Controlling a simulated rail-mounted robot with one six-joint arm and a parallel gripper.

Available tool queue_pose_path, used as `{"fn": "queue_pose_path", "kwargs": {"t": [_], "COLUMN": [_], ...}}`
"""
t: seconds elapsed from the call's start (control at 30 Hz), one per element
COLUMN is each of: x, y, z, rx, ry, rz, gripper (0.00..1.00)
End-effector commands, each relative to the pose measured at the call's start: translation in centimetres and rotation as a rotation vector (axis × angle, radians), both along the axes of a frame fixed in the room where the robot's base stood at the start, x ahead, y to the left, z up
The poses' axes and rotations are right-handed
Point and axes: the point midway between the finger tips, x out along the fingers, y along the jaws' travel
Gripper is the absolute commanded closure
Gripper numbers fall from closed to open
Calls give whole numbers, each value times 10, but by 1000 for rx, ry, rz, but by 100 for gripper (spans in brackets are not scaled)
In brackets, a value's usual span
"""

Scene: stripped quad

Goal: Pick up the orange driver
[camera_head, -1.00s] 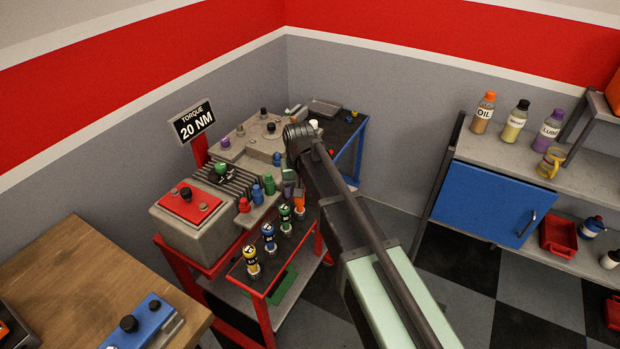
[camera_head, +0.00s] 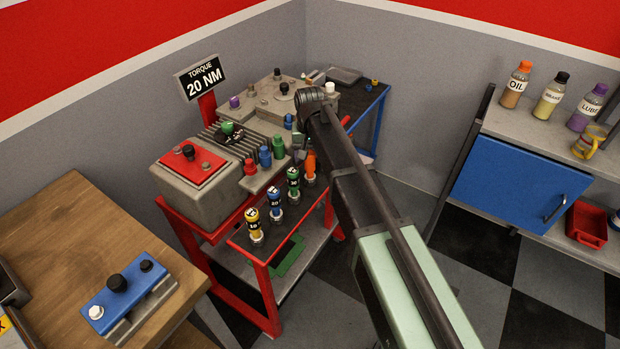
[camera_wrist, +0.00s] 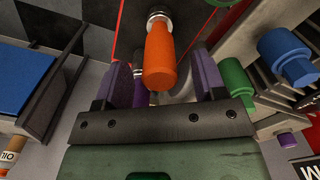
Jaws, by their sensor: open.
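The orange driver (camera_head: 310,160) stands in the tool row at the right end of the red cart's front edge, partly behind my arm in the head view. In the wrist view the orange driver (camera_wrist: 160,55) shows large, its handle reaching between my gripper's purple fingers. My gripper (camera_wrist: 163,78) is open, with a visible gap on both sides of the handle. I cannot tell its height relative to the handle. In the head view my gripper (camera_head: 299,141) is small and mostly hidden by the arm.
Green (camera_head: 293,180), blue (camera_head: 276,194) and yellow (camera_head: 252,218) drivers stand left of the orange one. Coloured sockets (camera_head: 265,155) and a grey machine (camera_head: 190,180) are close behind. A wooden bench (camera_head: 60,245) is at left, shelves with bottles at right.

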Motion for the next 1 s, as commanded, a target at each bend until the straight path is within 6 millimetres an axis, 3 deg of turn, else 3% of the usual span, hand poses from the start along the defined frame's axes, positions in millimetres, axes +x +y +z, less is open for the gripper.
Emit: {"fn": "queue_pose_path", "kwargs": {"t": [0.03,0.1,0.33,0.73,1.0], "x": [0,0,0,0,0], "y": [0,0,0,0,0], "z": [-22,-31,-27,-27,-25], "rx": [0,0,0,0,0], "ry": [0,0,0,0,0], "rz": [0,0,0,0,0], "gripper": [36,36,36,94,94]}}
